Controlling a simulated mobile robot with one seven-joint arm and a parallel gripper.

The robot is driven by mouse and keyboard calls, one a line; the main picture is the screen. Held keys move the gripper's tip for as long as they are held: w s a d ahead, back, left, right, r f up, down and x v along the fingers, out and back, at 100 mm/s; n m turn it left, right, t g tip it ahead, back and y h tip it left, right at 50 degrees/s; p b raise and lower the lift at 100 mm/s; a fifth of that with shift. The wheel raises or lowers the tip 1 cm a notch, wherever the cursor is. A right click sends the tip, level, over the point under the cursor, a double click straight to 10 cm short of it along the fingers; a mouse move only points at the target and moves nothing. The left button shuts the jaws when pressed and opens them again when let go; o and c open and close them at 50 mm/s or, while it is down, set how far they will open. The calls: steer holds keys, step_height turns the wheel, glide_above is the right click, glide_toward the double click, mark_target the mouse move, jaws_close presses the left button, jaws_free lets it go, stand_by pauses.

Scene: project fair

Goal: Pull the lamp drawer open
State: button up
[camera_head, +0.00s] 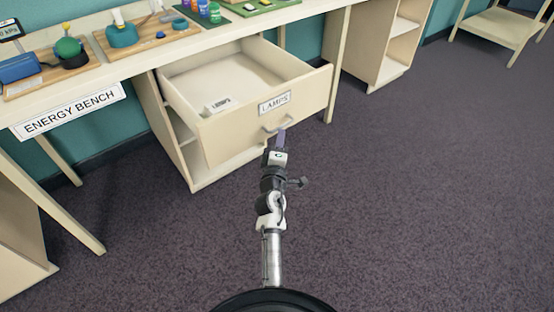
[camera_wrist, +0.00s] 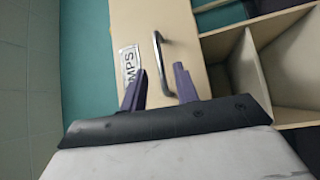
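The lamp drawer (camera_head: 232,132), a pale wooden box with a "LAMPS" label (camera_head: 274,103), stands pulled well out from under the bench in the head view. A small pale item with dark markings (camera_head: 219,104) lies inside it. Its grey bar handle (camera_head: 277,125) is on the front panel and also shows in the wrist view (camera_wrist: 159,58). My gripper (camera_head: 281,138) is at the handle. In the wrist view its two purple fingers (camera_wrist: 160,85) are apart, with the near end of the handle between them and gaps on both sides. Contact with the handle cannot be made out.
The bench top (camera_head: 150,62) above the drawer carries trays with a blue box (camera_head: 18,67), a green-topped device (camera_head: 69,50) and small bottles. An "ENERGY BENCH" sign (camera_head: 70,111) hangs at its front. Open dark carpet (camera_head: 430,180) lies to the right.

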steer(key=s+a+f+b, duration=0.1)
steer(key=s, duration=0.6)
steer(key=shift+s+a, duration=0.15)
steer(key=shift+s, duration=0.1)
